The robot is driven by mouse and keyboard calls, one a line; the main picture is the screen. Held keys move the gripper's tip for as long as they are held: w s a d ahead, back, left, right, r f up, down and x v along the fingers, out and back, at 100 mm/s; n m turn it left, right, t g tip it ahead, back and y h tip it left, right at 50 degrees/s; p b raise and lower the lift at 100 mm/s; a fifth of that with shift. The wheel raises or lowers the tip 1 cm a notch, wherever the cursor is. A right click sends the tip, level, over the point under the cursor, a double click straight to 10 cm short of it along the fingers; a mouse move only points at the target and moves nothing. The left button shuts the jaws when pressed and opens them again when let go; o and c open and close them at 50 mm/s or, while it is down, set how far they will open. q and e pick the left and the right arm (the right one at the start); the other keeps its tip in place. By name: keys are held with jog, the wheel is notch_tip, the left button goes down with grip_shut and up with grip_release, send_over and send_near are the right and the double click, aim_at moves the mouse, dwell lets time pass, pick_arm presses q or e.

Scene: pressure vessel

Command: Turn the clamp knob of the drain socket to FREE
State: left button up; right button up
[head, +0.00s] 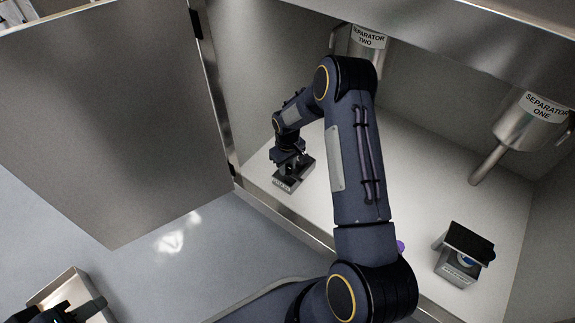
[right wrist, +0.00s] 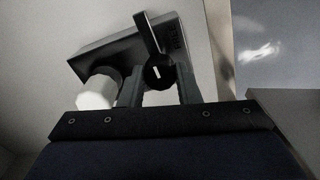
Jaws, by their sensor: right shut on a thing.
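The drain socket is a dark grey block with a label (head: 287,182), standing on the cabinet floor near the left door edge. In the right wrist view the block (right wrist: 105,56) carries a round black clamp knob (right wrist: 158,76) with a short white mark.
A white faceted piece (right wrist: 97,92) sits beside the knob. The Separator One vessel (head: 525,125) and Separator Two vessel (head: 368,42) hang above. An open metal box (head: 68,285) lies near my left gripper. The cabinet door (head: 105,110) stands open.

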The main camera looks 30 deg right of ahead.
aim_at(287, 167)
dwell(0.3)
jog(key=o, duration=1)
notch_tip(287, 167, up, 8)
jog(key=p, duration=0.3)
jog(key=shift+f, duration=0.1)
